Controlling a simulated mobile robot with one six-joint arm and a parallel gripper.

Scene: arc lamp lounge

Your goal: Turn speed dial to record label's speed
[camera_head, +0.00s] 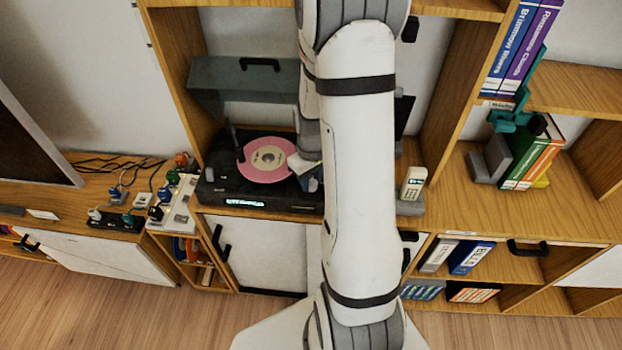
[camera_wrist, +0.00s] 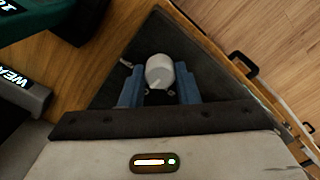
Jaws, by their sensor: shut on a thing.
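A dark turntable (camera_head: 225,192) sits in the middle bay of the wooden shelf unit, with a pink record (camera_head: 256,170) on it. The record's tan label (camera_head: 268,156) is too small to read a speed from. In the wrist view a pale round speed dial (camera_wrist: 159,69) stands on the dark deck (camera_wrist: 150,32). The two blue fingers of my gripper (camera_wrist: 160,76) are closed on either side of the dial. In the head view my arm hides the dial and most of the gripper (camera_head: 308,168). Speed markings around the dial are not readable.
A grey-green lid (camera_head: 235,78) with a black handle is raised behind the record. A pale handset (camera_head: 413,182) stands right of my arm. A power strip with plugs and cables (camera_head: 118,220) lies to the left. Books (camera_head: 530,152) fill the right shelf.

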